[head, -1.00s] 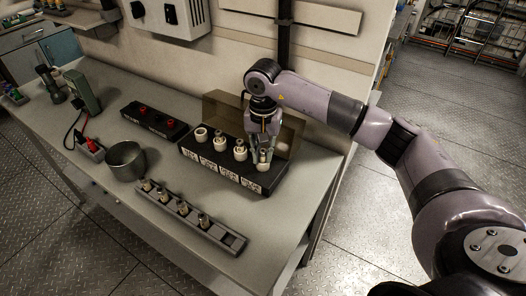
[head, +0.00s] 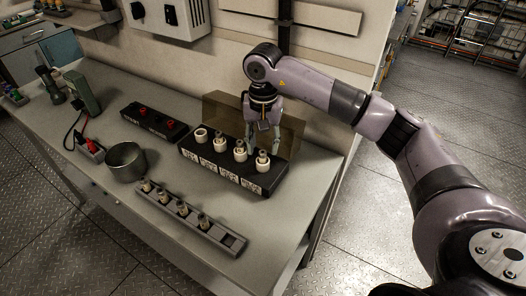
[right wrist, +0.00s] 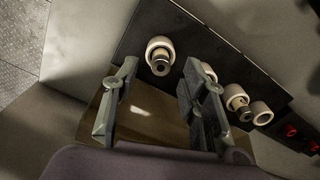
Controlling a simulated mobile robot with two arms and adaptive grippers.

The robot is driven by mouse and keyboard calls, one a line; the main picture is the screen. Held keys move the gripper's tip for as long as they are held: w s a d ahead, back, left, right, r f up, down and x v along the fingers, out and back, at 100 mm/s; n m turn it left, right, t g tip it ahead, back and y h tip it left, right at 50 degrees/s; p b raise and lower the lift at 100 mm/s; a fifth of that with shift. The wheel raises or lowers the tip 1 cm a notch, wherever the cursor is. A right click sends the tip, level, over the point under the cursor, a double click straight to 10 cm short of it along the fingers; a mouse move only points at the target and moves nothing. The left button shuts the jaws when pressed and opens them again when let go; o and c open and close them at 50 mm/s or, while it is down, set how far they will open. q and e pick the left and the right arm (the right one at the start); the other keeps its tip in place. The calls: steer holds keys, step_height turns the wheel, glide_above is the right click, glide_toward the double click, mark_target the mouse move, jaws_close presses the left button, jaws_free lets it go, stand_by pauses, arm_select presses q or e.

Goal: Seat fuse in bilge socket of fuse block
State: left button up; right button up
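The black fuse block (head: 216,172) stands at the back right of the bench with a row of white ring sockets. A fuse (head: 263,155) stands upright in the rightmost socket; it also shows in the right wrist view (right wrist: 160,63). The two middle sockets hold fuses too, and the leftmost socket (head: 201,134) looks empty. The socket labels are too small to read, so I cannot tell which is bilge. My right gripper (head: 263,146) is open and empty, just behind and above the rightmost fuse, apart from it. In the right wrist view its fingers (right wrist: 155,104) are spread. My left gripper is out of view.
A grey rack (head: 190,222) with several fuses and an empty right slot lies in front. A metal cup (head: 126,162), a black strip with red knobs (head: 155,122) and a green device (head: 83,93) stand left. The block's raised lid (head: 225,108) is close behind my gripper.

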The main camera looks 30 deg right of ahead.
mark_target(264, 152)
step_height(264, 152, up, 8)
steer(key=shift+r, duration=0.2)
steer(key=shift+f, duration=0.1)
stand_by(0.5)
